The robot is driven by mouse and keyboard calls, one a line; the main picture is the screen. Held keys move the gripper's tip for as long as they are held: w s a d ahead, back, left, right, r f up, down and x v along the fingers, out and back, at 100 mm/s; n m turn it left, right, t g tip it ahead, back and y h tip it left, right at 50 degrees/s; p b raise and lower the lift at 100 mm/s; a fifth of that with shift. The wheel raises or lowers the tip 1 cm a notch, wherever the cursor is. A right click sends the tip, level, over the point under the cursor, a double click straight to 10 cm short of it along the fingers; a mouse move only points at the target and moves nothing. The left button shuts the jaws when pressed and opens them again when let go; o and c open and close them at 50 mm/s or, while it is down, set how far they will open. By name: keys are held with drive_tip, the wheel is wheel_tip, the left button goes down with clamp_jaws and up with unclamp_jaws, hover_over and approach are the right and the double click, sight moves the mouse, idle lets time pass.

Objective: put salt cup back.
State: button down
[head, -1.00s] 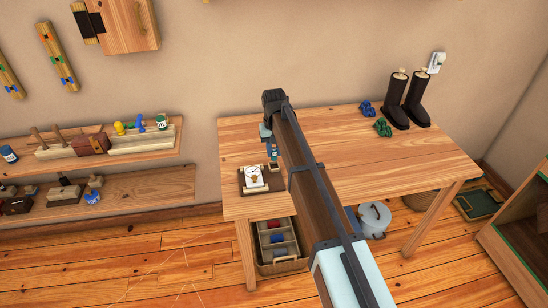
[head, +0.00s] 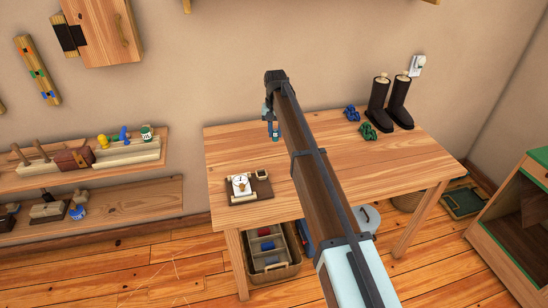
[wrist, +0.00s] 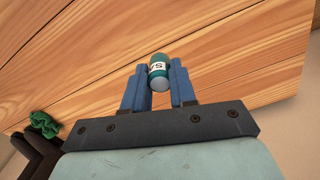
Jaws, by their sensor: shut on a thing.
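The salt cup (wrist: 159,69) is a small teal cylinder with a white label band, partly lettered, and a pale end. In the wrist view my gripper (wrist: 158,88) has its two blue fingers shut on it. In the head view the cup (head: 276,134) hangs under my gripper (head: 271,118), above the back left of the wooden table (head: 340,160). A small wooden stand (head: 243,198) with a white dial sits at the table's front left, apart from the cup. A small dark square piece (head: 262,174) is beside the dial.
Black boots (head: 389,103) and blue and green items stand at the table's back right. Wall shelves (head: 110,190) at left hold jars, including a green-topped one (head: 146,133), and wooden blocks. A divided basket (head: 268,250) is under the table. Much of the tabletop is clear.

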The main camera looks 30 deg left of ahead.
drive_tip(key=shift+w+a+f+m, duration=0.25)
drive_tip(key=shift+f+m, duration=0.7)
drive_tip(key=shift+f, duration=0.7)
drive_tip(key=shift+w+a+f+m, duration=0.2)
drive_tip(key=shift+f+m, duration=0.8)
drive_tip(key=shift+f, duration=0.6)
drive_tip(key=shift+w+a+f+m, duration=0.25)
drive_tip(key=shift+f+m, duration=0.7)
drive_tip(key=shift+f, duration=0.7)
drive_tip(key=shift+f, duration=0.1)
drive_tip(key=c, duration=0.9)
unclamp_jaws()
wheel_tip(320, 180, up, 12)
drive_tip(key=shift+r, duration=0.1)
